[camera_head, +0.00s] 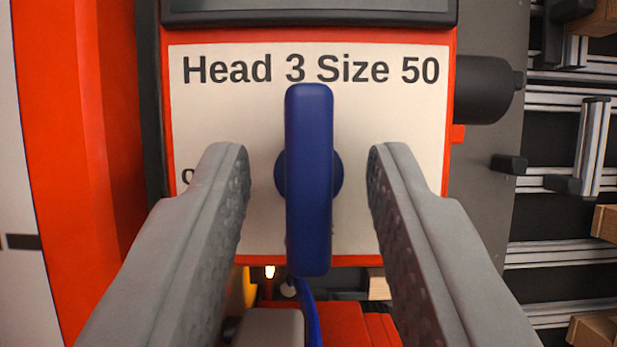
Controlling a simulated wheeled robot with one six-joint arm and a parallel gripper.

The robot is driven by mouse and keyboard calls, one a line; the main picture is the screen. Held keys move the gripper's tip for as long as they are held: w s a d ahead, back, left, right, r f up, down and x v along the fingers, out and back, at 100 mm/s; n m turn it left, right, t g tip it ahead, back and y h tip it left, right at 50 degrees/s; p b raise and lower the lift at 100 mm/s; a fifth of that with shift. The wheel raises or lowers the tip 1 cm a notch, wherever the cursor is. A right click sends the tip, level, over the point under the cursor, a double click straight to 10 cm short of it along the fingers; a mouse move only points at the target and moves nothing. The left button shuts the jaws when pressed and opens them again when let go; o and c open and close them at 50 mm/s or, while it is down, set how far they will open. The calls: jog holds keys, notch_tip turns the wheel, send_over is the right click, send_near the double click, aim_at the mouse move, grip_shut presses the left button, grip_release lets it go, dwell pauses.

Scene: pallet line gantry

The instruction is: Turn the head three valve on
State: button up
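The head three valve has a long blue handle (309,180) that stands upright in the picture, in front of a round blue hub. Behind it is a white label plate (230,110) that reads "Head 3 Size 50". A small letter shows at the plate's left edge, and the rest of that word is hidden by my left finger. My gripper (308,165) is open, with one grey finger on each side of the handle. A gap shows between the handle and each finger, so neither appears to touch it.
An orange-red frame (310,36) surrounds the plate, with a dark screen edge (310,18) above. A black cylinder (483,89) juts out at the right. Metal rails (565,254) and wooden blocks (606,222) lie further right. A blue cable (309,312) hangs below the handle.

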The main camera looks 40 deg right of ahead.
grip_shut()
jog(key=shift+n+y, duration=0.3)
jog(key=shift+n, duration=0.1)
jog(key=n+y, duration=0.1)
jog(key=n, duration=0.1)
jog(key=n+t+y, duration=0.1)
jog(key=n, duration=0.1)
jog(key=shift+s+d+n, duration=0.1)
jog(key=shift+d+n, duration=0.1)
jog(key=shift+n, duration=0.2)
jog(key=n+y, duration=0.1)
jog(key=n, duration=0.2)
jog(key=n+y, duration=0.2)
jog(key=shift+d+r+n, duration=0.15)
jog(key=shift+n, duration=0.25)
jog(key=n+y, duration=0.1)
jog(key=n, duration=0.1)
jog(key=n+y, duration=0.1)
jog(key=n, duration=0.2)
jog(key=shift+d+r+g+y, duration=0.1)
jog(key=shift+g+y, duration=0.2)
jog(key=shift+g, duration=0.1)
jog(key=shift+r+n+g+y, duration=0.1)
jog(key=shift+n+g+y, duration=0.25)
jog(key=shift+n, duration=0.85)
jog(key=shift+n+g+y, duration=0.25)
jog(key=shift+n+g, duration=0.2)
jog(key=shift+n, duration=0.75)
